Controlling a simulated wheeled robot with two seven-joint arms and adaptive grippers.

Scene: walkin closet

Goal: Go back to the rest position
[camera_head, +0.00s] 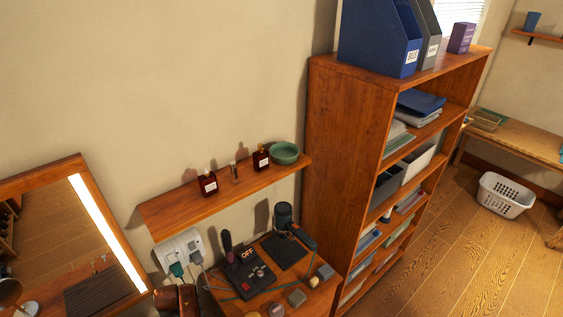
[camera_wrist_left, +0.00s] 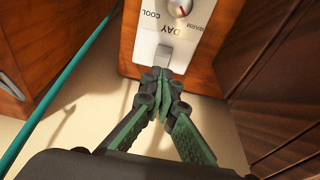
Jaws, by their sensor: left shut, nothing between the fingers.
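In the left wrist view my left gripper (camera_wrist_left: 162,74) is shut with nothing between its green-padded fingers. Its tips are right at the lower edge of a white control panel (camera_wrist_left: 148,42), next to a small grey switch (camera_wrist_left: 166,54). I cannot tell whether they touch it. The panel carries a dial (camera_wrist_left: 180,8) and the words COOL, WARM and DAY, upside down. Neither gripper shows clearly in the head view. My right gripper is not in view.
A teal cord (camera_wrist_left: 68,85) runs past the gripper's left. A wall shelf (camera_head: 222,192) holds bottles and a green bowl (camera_head: 285,153). Below it is a cluttered tabletop (camera_head: 262,247). A lit mirror (camera_head: 75,255) is left, a tall bookcase (camera_head: 345,110) right. Floor (camera_head: 455,250) is open beyond.

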